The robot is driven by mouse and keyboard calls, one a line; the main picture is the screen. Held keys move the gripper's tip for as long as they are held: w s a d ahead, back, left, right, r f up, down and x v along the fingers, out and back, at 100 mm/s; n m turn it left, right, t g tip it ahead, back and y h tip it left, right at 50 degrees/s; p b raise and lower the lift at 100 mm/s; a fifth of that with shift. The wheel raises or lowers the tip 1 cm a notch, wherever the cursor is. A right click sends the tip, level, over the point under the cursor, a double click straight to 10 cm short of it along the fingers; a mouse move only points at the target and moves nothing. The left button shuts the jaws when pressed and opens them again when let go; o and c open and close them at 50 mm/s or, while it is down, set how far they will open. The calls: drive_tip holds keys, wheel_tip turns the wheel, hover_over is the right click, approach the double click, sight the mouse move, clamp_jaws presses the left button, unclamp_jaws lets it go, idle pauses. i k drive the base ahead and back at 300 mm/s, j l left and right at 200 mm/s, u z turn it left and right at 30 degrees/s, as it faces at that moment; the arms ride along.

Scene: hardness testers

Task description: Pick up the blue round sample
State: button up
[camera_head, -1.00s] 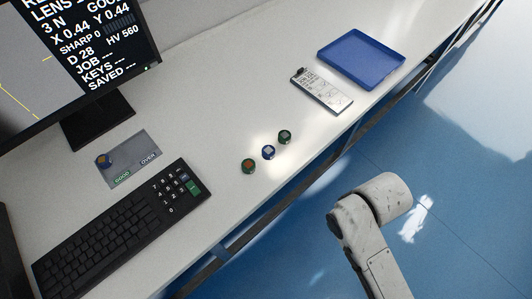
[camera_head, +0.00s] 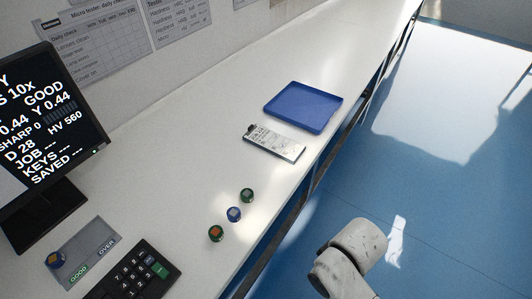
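The blue round sample (camera_head: 234,214) stands on the white bench near its front edge, with a pale square on its top. A pale arm link of mine shows at the lower right, over the floor, apart from the samples. My gripper is out of view.
A monitor (camera_head: 45,125) and a keypad (camera_head: 133,274) stand at the left. The blue floor right of the bench is open.

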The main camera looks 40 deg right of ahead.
sight(234, 214)
drive_tip(key=k+l+u, duration=0.25)
drive_tip(key=l, duration=0.35)
drive_tip(key=k+l+u, duration=0.25)
drive_tip(key=k+l, duration=0.25)
